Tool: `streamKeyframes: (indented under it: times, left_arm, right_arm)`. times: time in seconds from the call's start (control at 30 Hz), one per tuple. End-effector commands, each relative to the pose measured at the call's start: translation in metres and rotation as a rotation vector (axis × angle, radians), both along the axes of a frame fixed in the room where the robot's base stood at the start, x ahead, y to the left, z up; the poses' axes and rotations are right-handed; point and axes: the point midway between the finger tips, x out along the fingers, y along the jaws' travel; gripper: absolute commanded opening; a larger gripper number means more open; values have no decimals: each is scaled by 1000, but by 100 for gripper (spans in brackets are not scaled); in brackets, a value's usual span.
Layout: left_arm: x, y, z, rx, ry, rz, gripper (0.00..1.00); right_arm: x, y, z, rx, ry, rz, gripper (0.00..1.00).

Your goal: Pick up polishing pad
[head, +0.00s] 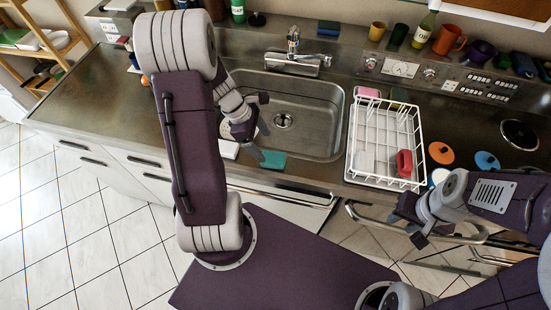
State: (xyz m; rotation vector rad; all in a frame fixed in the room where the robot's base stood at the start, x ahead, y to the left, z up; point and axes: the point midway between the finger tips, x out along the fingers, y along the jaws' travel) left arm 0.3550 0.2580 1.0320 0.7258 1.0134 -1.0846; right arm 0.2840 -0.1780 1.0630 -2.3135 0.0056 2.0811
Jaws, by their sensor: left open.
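A flat teal-green pad (272,159) lies on the counter's front strip, just in front of the sink; I cannot tell for certain that it is the polishing pad. A white flat pad (229,149) lies to its left, partly hidden behind my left arm. My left gripper (262,126) is open and empty, with its fingers apart above the front left of the sink, close to the teal-green pad. My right gripper (405,230) appears open and empty, in front of the counter below the dish rack.
The steel sink (318,112) has a tap (293,45) behind it. A white wire dish rack (350,172) holding a red mug (404,163) stands to its right. An orange lid (441,153) and a blue lid (487,160) lie farther right. The left counter (100,105) is mostly clear.

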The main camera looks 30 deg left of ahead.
Motion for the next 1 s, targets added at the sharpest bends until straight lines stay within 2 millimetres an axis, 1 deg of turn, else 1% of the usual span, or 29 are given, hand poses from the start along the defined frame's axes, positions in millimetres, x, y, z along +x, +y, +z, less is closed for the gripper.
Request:
streamKeyframes:
  times: [0.03,0.13,0.2,0.37,0.5,0.6,0.7,0.87,0.9,0.97,1.0]
  left_arm:
    - [0,-4,-9,-3,5,-4,78]
    - [2,-10,-24,-1,4,-5,78]
    - [3,-12,-30,0,3,-4,78]
    - [4,-14,-35,-1,3,-6,78]
    - [9,-19,-61,-1,5,-5,78]
    - [11,-24,-76,0,3,-7,78]
    - [12,-27,-81,1,2,-6,78]
    - [13,-27,-81,2,0,-6,78]
    - [13,-27,-81,2,0,-6,75]
    - [13,-27,-81,2,0,-6,59]
    - [13,-27,-81,2,0,-6,48]
  right_arm:
    - [0,0,-2,0,0,0,36]
    - [0,0,-3,0,0,0,36]
    - [0,0,-3,0,0,0,36]
    - [0,0,-3,0,0,0,36]
    - [0,0,-5,0,0,0,36]
    - [0,0,-9,0,0,0,36]
    - [0,0,-10,0,0,0,36]
    - [0,0,-9,0,0,0,36]
    - [0,0,-9,0,0,0,36]
    - [0,0,-9,0,0,0,36]
    - [0,0,-9,0,0,0,36]
